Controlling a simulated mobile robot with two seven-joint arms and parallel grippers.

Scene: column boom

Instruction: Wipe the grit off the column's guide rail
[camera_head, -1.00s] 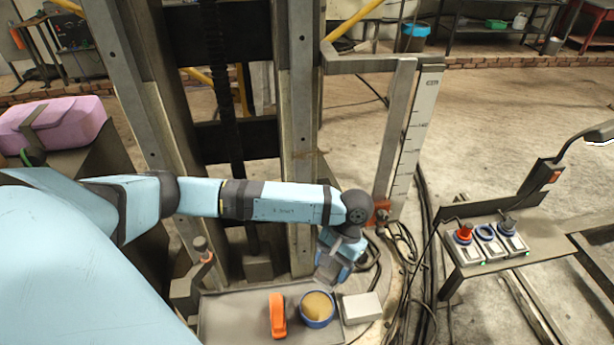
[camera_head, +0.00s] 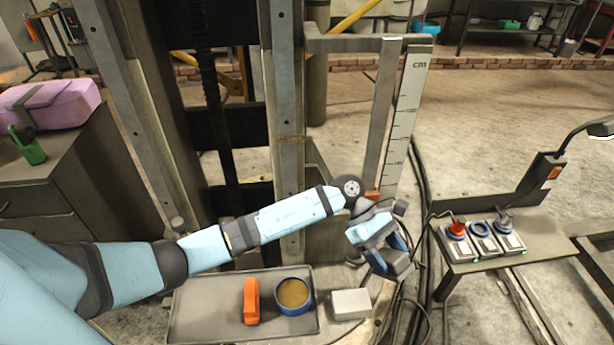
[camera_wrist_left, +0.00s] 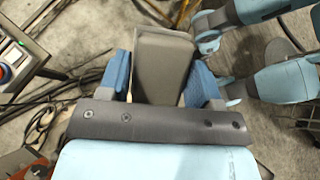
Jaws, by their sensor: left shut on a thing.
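The column's guide rail (camera_head: 286,190) is the grey upright post right of the dark middle. A faint brownish patch of grit (camera_head: 290,139) shows on it, above my left forearm. My left gripper (camera_head: 388,258) is right of the rail, apart from it, and points downward. In the left wrist view its blue fingers are shut on a grey block-like thing (camera_wrist_left: 164,65). I cannot tell what it is. My right gripper is not in view.
A tray (camera_head: 190,310) holds an orange tool (camera_head: 251,300) and a blue-rimmed tub (camera_head: 294,296). A white block (camera_head: 351,303) lies beside it. A centimetre scale (camera_head: 405,120) stands right of the rail; cables run nearby. A control box (camera_head: 482,240) sits on a bench farther right.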

